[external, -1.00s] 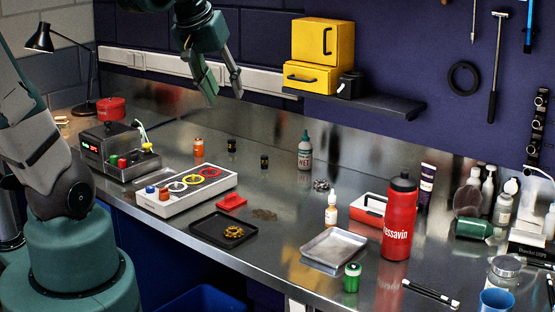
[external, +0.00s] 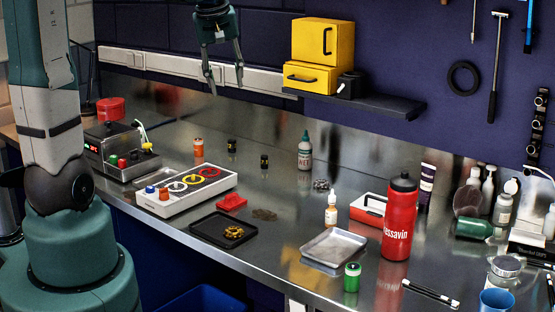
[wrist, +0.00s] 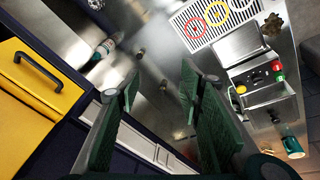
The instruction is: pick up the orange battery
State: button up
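A small orange cylinder, which looks like the orange battery (external: 198,147), stands upright on the steel bench at the left in the external view. I cannot make it out in the wrist view, where my fingers may hide it. My gripper (external: 226,82) hangs fingers down, high above the bench and to the right of the orange cylinder in the picture. Its fingers are apart with nothing between them. In the wrist view my gripper (wrist: 160,82) also shows spread, green fingers.
Two small dark cylinders (external: 231,145) (external: 264,161) stand near the orange one. A white panel with coloured rings (external: 187,188) and a control box (external: 121,150) flank it. A shelf (external: 390,106) bears yellow cabinets (external: 323,52). A teal-capped bottle (external: 305,152) stands further right.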

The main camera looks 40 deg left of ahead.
jog(key=w+a+f+n+g, duration=0.2)
jog(key=w+a+f+n, duration=0.45)
jog(key=a, duration=0.55)
jog(key=n+g+h+p, duration=0.1)
jog(key=n+p, duration=0.1)
jog(key=n, duration=0.1)
send_over(198, 139)
jog(key=shift+m, duration=0.25)
jog(key=f, duration=1.2)
jog(key=shift+w+d, duration=0.15)
jog(key=shift+d, duration=0.1)
jog(key=shift+a+f, duration=0.3)
jog(key=shift+f, duration=0.1)
jog(key=shift+f, duration=1.2)
jog(key=shift+f+p, duration=0.4)
jog(key=shift+f, duration=2.2)
